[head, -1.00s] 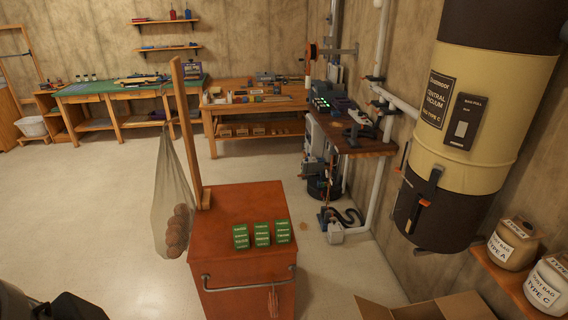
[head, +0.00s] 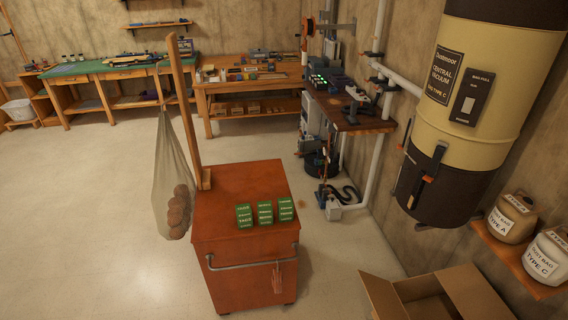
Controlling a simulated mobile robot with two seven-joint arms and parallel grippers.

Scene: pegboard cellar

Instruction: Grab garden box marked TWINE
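Several green boxes with white lettering sit in three groups on top of the orange cabinet (head: 238,180). There is a left group (head: 244,216), a middle group (head: 265,214) and a right group (head: 286,211), with narrow gaps between them. The lettering is too small to read surely, so I cannot tell which box says TWINE. The boxes stand near the cabinet's front edge, above its rail handle. Neither of my grippers is in view.
A wooden post (head: 189,120) rises from the cabinet's left side, with a net bag (head: 171,180) of round brown things hanging beside it. An open cardboard box (head: 440,297) is at the lower right. A vacuum canister (head: 470,100) hangs on the right wall. Floor at left is clear.

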